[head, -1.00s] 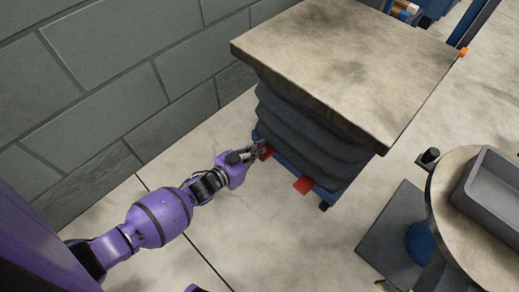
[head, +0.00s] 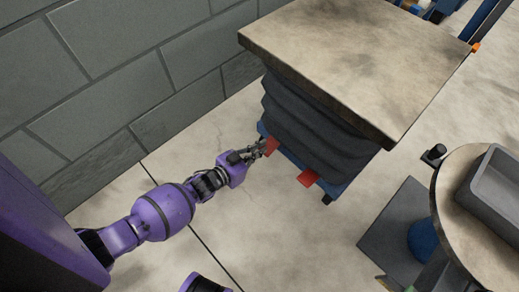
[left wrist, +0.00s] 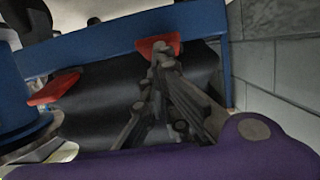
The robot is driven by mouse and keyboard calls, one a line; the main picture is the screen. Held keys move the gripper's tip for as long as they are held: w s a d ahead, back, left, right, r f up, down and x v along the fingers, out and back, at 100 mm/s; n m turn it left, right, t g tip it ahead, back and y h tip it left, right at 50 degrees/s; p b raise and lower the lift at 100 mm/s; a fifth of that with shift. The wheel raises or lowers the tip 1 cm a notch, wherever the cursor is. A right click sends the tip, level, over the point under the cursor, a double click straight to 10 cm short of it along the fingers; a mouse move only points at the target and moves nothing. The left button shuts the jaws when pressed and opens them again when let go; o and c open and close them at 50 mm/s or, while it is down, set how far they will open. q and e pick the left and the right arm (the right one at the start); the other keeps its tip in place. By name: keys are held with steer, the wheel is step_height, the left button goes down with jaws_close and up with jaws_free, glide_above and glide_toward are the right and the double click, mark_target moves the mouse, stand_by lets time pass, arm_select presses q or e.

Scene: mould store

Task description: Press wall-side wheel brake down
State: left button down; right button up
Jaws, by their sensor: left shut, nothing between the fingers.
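The wall-side wheel brake is a red pedal (head: 272,146) low on the blue base frame of a lift table, at the corner nearer the wall. A second red pedal (head: 307,178) sticks out further right. My left gripper (head: 262,148) is shut and empty, its fingertips right at the wall-side pedal. In the left wrist view the fingers (left wrist: 162,60) overlap the wall-side pedal (left wrist: 150,44); whether they touch it I cannot tell. The other pedal (left wrist: 53,88) shows to the left, clear of the fingers. My right gripper is not in view.
The lift table's worn top (head: 360,65) overhangs its dark bellows (head: 310,125) above the pedals. A grey block wall (head: 130,75) stands on the left. A round table (head: 455,200) with a grey tray (head: 500,190) is at the right. The floor before the pedals is clear.

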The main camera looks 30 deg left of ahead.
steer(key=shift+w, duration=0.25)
arm_select(q)
steer(key=p+v, duration=0.6)
steer(key=v, duration=0.5)
steer(key=shift+s+r, duration=0.25)
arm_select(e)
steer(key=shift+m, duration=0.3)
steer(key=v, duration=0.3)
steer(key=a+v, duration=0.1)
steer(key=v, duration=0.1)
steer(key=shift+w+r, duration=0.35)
arm_select(q)
steer(key=shift+a, duration=0.1)
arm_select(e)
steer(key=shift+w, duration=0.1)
